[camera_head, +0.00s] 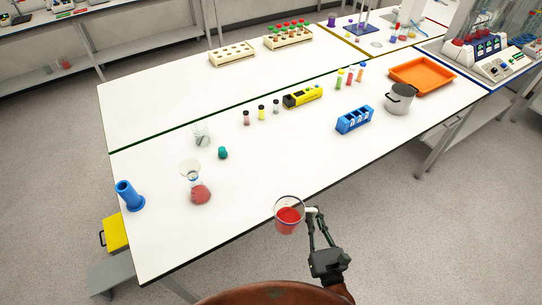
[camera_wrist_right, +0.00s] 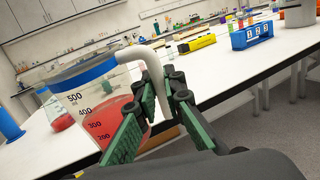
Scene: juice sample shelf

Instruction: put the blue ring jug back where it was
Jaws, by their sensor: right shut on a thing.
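The blue ring jug (camera_head: 289,222) is a clear measuring jug with red liquid inside. In the right wrist view the jug (camera_wrist_right: 82,82) shows a blue band below its rim, number marks and a pale handle (camera_wrist_right: 153,62). My right gripper (camera_head: 314,212) is shut on the handle, to the right of the jug in the head view. The jug is held upright or nearly so, off the front edge of the white table (camera_head: 240,210), over the floor in the picture. In the right wrist view the green fingers (camera_wrist_right: 150,108) stand at the handle. My left gripper is not in view.
A flask with red liquid (camera_head: 201,193), a teal-capped thing (camera_head: 223,153), a beaker (camera_head: 201,136) and a blue cylinder (camera_head: 130,196) stand at the left. A blue rack (camera_head: 354,120), steel pot (camera_head: 400,99) and orange tray (camera_head: 422,77) stand at the right. The front middle is clear.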

